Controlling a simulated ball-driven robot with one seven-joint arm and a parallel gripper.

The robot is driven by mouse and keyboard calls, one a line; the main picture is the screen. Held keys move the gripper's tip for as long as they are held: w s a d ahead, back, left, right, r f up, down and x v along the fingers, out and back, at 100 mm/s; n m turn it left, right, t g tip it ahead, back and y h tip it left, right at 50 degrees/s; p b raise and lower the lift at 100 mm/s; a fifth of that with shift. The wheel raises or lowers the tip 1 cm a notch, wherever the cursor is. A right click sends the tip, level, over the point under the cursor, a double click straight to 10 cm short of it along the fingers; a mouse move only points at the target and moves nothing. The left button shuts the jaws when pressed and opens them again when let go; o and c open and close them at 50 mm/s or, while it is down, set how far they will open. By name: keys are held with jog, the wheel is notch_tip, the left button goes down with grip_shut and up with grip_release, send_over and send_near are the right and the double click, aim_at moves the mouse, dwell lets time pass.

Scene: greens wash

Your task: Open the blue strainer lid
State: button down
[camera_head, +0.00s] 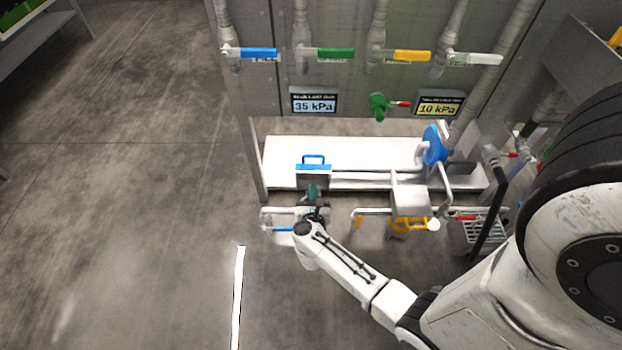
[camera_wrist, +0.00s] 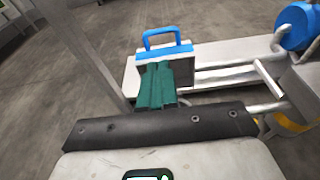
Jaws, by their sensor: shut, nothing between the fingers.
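The blue strainer lid (camera_head: 314,167) lies flat on top of a small grey box on the white bench, with a blue loop handle standing up from it. In the wrist view the lid (camera_wrist: 166,52) and its handle show just beyond my fingers. My gripper (camera_head: 312,188) is shut and empty, in front of the box. Its green fingers (camera_wrist: 157,84) point toward the box and cover part of its front face in the wrist view. I cannot tell whether the fingertips touch the box.
Pipes run right from the box to a blue round part (camera_head: 434,145) and a yellow fitting (camera_head: 409,226). Blue, green, yellow and white valve handles line the wall above. Two gauges (camera_head: 314,101) show 35 kPa and 10 kPa. Open floor (camera_head: 120,200) lies to the left.

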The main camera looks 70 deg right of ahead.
aim_at(313, 156)
jog(key=b+x, duration=0.4)
jog(key=x, duration=0.9)
jog(key=shift+d, duration=0.1)
jog(key=shift+w+d, duration=0.2)
jog(key=shift+d, duration=0.1)
jog(key=shift+d+r, duration=0.15)
jog(key=shift+d, duration=0.05)
jog(key=shift+w+d+f+y+p, duration=0.2)
jog(key=shift+w+d+y, duration=0.1)
jog(key=shift+d, duration=0.25)
jog(key=shift+w+d+f+y+p, duration=0.2)
jog(key=shift+w+d+f+y, duration=0.1)
jog(key=shift+d, duration=0.55)
jog(key=shift+r, duration=0.1)
